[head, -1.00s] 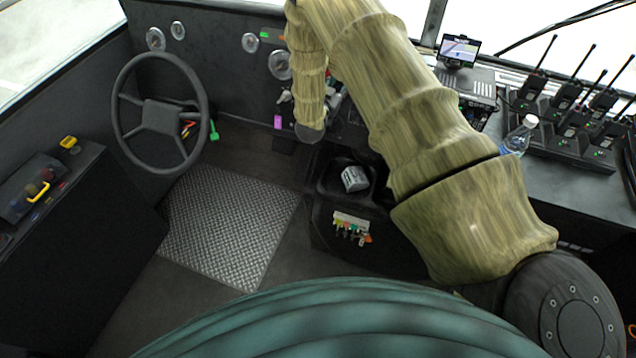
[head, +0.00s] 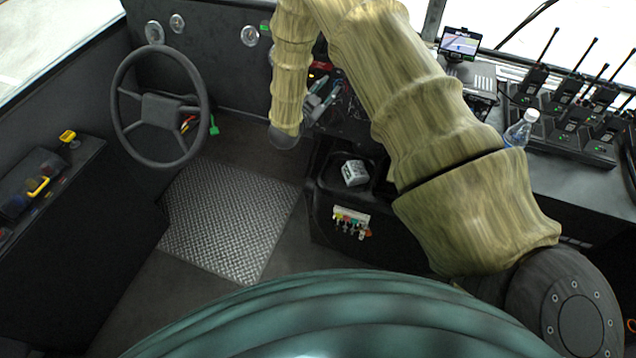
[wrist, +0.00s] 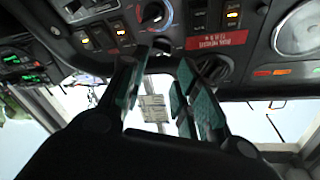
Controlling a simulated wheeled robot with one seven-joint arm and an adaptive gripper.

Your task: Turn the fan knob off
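My gripper (wrist: 162,62) is open, with its two teal-padded fingers apart on either side of a gap. In the wrist view, a dark knob (wrist: 162,45) on the panel lies just beyond the fingertips, near the gap; I cannot tell whether they touch it. A white-marked round knob (wrist: 152,13) sits farther up the panel. A dark round control (wrist: 213,67) is right beside the right finger and partly hidden by it. No readable label shows which is the fan knob. In the head view, my gripper (head: 319,97) is at the dashboard, partly hidden by my arm.
Lit switches (wrist: 92,38) and a red label (wrist: 217,40) are close around the knobs. A gauge (wrist: 298,28) is at the right. The steering wheel (head: 204,105) stands left of my arm; a bottle (head: 521,128) and radios (head: 572,118) are to the right.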

